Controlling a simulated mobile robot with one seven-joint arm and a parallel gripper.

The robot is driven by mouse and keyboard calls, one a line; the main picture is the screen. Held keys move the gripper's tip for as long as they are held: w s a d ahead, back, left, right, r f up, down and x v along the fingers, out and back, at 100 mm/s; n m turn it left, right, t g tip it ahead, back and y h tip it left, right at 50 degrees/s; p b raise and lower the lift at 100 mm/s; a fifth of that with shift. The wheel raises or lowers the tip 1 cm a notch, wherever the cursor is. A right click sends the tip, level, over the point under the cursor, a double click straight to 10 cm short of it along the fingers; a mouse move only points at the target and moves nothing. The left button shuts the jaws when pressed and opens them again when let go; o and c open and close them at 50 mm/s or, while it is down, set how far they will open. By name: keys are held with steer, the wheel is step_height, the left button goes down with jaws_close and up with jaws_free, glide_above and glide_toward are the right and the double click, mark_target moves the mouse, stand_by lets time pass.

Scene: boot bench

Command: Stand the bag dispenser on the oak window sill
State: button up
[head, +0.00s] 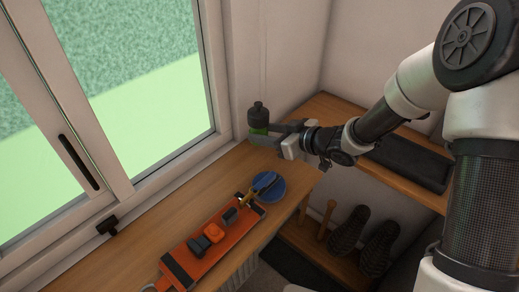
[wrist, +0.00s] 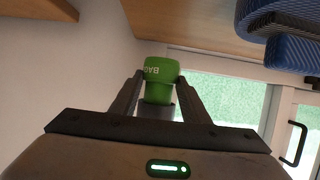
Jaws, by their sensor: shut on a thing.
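The bag dispenser is a green body with a dark cap, upright in the head view (head: 259,118) at the far end of the oak window sill (head: 150,211), near the wall corner. My gripper (head: 270,132) reaches in from the right and is shut on it. In the wrist view the dispenser (wrist: 160,72) shows green with white lettering between the two fingers (wrist: 158,97). That view is turned over, with wood along its top edge. The fingers hide part of the dispenser, and I cannot tell whether its base touches the sill.

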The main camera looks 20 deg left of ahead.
steer(key=shift+f, duration=2.2)
steer(key=shift+f+b, duration=0.2)
steer(key=shift+b, duration=0.2)
steer(key=o, duration=1.2)
steer(key=shift+c, duration=0.2)
steer(key=shift+r, duration=0.25)
steer(key=p+v, duration=0.1)
steer(key=v, duration=1.1)
